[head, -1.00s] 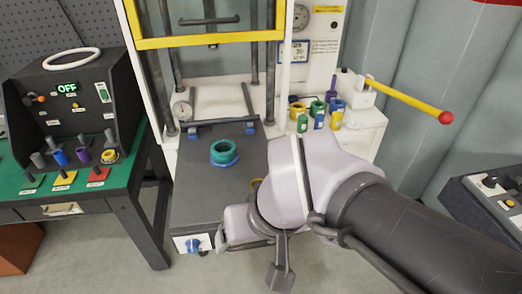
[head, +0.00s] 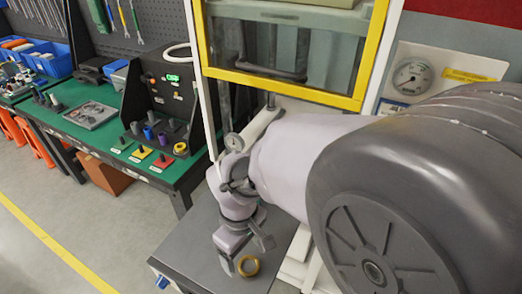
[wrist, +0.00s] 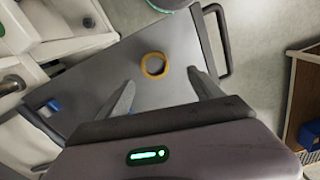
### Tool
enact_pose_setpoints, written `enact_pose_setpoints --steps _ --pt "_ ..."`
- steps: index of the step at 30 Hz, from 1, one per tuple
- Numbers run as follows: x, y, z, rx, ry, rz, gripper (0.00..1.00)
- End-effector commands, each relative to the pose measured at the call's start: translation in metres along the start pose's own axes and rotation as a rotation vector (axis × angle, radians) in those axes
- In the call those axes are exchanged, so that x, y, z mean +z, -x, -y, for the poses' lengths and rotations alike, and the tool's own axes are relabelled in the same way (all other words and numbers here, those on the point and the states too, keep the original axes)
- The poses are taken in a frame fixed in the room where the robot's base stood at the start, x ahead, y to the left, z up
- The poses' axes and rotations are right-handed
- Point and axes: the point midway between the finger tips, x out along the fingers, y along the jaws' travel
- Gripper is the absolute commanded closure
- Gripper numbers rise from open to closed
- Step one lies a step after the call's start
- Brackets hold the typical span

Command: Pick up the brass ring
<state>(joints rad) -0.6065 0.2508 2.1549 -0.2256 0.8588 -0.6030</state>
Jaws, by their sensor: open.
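The brass ring (head: 248,265) lies flat on the grey top of the test bench, near its front in the head view. In the wrist view the ring (wrist: 154,65) shows whole, a gold band with an open centre, and nothing is in it. My gripper (head: 246,251) is just above the ring in the head view. In the wrist view its two fingers (wrist: 162,79) are spread wide and empty, with the ring between and slightly beyond their tips. The gap between fingers and ring is hard to judge.
The grey top (wrist: 100,82) is clear around the ring. A bar handle (wrist: 220,38) stands along one edge. A teal round part (wrist: 170,3) is cut off at the top of the wrist view. A yellow-framed guard (head: 290,85) rises behind my arm. A green-topped workbench (head: 100,120) stands left.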

Motion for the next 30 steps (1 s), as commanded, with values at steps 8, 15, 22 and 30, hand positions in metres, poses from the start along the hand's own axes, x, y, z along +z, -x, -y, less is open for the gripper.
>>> enact_pose_setpoints --steps 8,15,22,30 --pt "0.002 -0.034 -0.005 0.0 -0.004 0.0 0.24" --pt "0.003 -0.065 -0.008 0.0 -0.002 -0.001 0.24" --pt "0.003 -0.063 -0.008 0.0 -0.002 -0.002 0.46" --pt "0.003 -0.062 -0.008 0.001 -0.003 -0.002 0.97"
